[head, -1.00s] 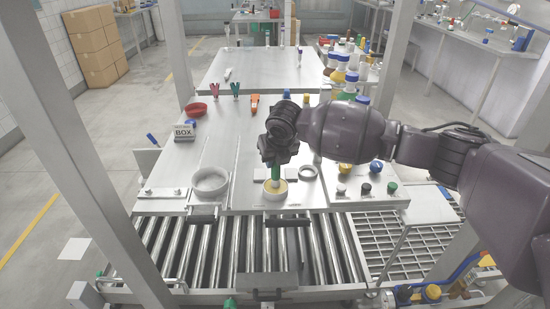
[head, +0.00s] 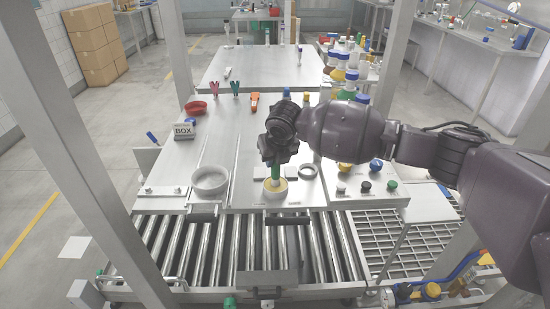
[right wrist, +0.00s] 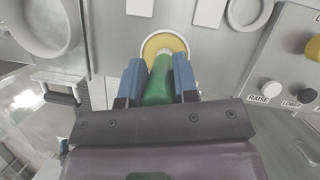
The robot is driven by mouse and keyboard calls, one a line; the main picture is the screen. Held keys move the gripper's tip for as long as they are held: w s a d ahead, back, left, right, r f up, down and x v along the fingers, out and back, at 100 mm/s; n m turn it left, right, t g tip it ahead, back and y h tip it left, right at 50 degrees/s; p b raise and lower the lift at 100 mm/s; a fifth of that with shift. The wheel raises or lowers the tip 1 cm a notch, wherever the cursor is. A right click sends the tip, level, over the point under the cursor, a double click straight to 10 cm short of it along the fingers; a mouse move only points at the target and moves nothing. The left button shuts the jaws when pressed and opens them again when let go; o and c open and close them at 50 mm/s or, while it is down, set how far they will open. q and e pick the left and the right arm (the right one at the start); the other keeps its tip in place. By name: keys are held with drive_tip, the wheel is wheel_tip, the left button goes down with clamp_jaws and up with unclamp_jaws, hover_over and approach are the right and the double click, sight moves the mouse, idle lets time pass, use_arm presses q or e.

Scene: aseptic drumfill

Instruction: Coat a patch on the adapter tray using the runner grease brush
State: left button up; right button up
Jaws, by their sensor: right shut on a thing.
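My right gripper (head: 274,163) is shut on the green handle of the grease brush (head: 276,173), which points down. In the right wrist view the blue fingers (right wrist: 158,82) grip both sides of the green handle (right wrist: 157,88). The pale bristles (right wrist: 164,54) are over or in a round white pot (head: 275,196) with yellow contents, also seen in the right wrist view (right wrist: 152,46). Whether the bristles touch the yellow is unclear. I cannot tell which surface is the adapter tray; a flat metal plate (head: 162,193) lies at the bench's front left. My left gripper is not in view.
A panel with knobs (head: 366,187) is at the right. Rollers (head: 210,260) run below the bench's front edge. The bench's middle left is clear.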

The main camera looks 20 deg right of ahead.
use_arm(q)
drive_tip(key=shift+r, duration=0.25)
use_arm(e)
drive_tip(key=shift+f, duration=0.1)
idle(0.6)
idle(0.3)
drive_tip(key=shift+r+p, duration=0.75)
drive_tip(key=shift+r, duration=0.45)
drive_tip(key=shift+r+p, duration=1.55)
drive_tip(key=shift+r, duration=0.85)
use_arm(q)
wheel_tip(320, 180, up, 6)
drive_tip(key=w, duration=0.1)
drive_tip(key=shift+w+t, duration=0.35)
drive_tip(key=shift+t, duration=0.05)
